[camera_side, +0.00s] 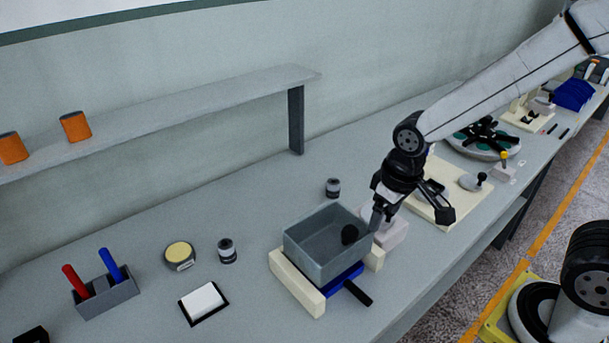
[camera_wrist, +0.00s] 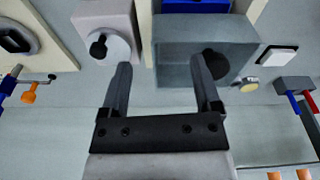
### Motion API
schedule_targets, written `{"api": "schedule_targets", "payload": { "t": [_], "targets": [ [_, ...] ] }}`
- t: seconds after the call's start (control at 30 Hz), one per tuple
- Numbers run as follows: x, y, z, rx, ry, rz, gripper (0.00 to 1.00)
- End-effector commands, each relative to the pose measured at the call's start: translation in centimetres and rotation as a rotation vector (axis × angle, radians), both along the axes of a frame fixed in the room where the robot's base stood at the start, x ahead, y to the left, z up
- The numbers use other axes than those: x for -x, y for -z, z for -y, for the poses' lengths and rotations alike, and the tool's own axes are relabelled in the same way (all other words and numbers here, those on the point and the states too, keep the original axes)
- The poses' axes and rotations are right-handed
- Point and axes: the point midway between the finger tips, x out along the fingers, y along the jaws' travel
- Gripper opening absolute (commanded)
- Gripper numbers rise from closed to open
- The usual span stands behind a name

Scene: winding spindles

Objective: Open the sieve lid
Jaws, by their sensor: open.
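A grey box (camera_side: 305,253), which I take to be the sieve, sits on cream side rails; it also shows in the wrist view (camera_wrist: 180,50). I cannot tell whether a clear lid covers the box. My gripper (camera_side: 409,218) is open and empty, its fingers spread just right of the box. In the wrist view my gripper (camera_wrist: 160,66) has one finger beside the black knob and the other near a white disc (camera_wrist: 118,48) with its own knob.
A pale block (camera_side: 391,234) stands right of the box, under my gripper. A blue part (camera_side: 342,284) with a black handle (camera_side: 358,293) sticks out below the box. A cream board (camera_side: 460,197) lies further right. Jars and a pen holder (camera_side: 107,293) stand left.

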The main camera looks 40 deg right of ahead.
Motion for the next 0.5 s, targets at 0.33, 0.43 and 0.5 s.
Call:
{"api": "schedule_targets", "payload": {
  "t": [0.33,0.43,0.5],
  "targets": [
    [-2.4,-4.1,-6.0,0.067,-0.128,-0.111,0.81],
    [-2.5,-4.6,-6.7,0.08,-0.141,-0.125,0.81],
    [-2.5,-4.8,-6.9,0.084,-0.143,-0.128,0.81]
  ]
}}
